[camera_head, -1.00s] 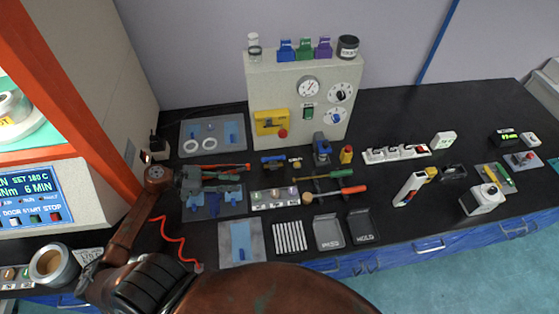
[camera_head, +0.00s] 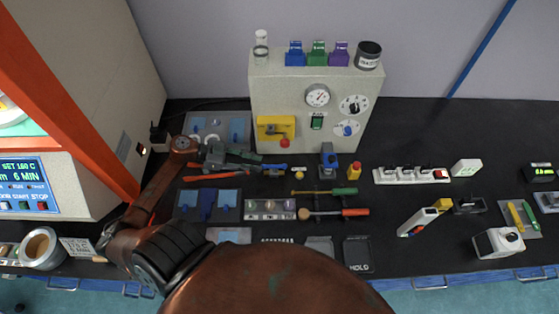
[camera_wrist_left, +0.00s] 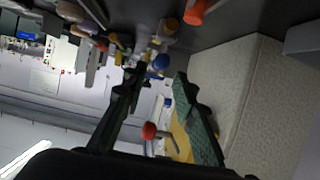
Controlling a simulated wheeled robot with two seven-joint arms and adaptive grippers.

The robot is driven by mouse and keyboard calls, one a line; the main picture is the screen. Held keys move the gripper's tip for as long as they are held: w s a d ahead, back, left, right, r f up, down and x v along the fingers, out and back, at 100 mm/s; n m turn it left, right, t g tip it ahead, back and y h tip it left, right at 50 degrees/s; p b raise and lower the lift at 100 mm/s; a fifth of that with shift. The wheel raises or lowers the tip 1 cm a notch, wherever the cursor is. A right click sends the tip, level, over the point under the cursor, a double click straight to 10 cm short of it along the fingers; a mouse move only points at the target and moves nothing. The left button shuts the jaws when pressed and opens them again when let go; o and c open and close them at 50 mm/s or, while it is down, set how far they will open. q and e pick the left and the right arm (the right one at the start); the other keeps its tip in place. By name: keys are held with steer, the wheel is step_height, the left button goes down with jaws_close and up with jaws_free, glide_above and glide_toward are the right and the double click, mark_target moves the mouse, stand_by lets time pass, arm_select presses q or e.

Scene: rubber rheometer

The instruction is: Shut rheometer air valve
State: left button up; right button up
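The beige rheometer air panel (camera_head: 268,90) stands at the back of the black bench, with a round gauge (camera_head: 317,95). On its front is a yellow block (camera_head: 272,124) with a red ball knob (camera_head: 285,143). They also show in the left wrist view as yellow block (camera_wrist_left: 182,142) and red knob (camera_wrist_left: 149,130). A small blue-handled fitting (camera_head: 272,168) lies on the bench below the panel. My left gripper (camera_head: 259,158) is open, left of this fitting and below the yellow block. In the left wrist view its fingers (camera_wrist_left: 158,80) are apart, with nothing clearly held. My right gripper is out of view.
Red-handled pliers (camera_head: 213,177) lie under my left gripper. A blue-topped device (camera_head: 329,160), a yellow bottle (camera_head: 354,170) and a white power strip (camera_head: 411,175) stand to the right. Screwdrivers (camera_head: 340,212) lie nearer. The bench right of the panel has free room.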

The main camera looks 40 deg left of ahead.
mark_target(271, 166)
arm_select(q)
steer(key=x, duration=0.6)
steer(key=shift+w+d, duration=0.3)
steer(key=shift+d, duration=0.05)
steer(key=shift+w+d+f, duration=0.1)
steer(key=shift+w+d, duration=0.1)
steer(key=shift+d, duration=0.05)
steer(key=shift+w+d+f, duration=0.1)
steer(key=shift+d, duration=0.05)
jaws_close()
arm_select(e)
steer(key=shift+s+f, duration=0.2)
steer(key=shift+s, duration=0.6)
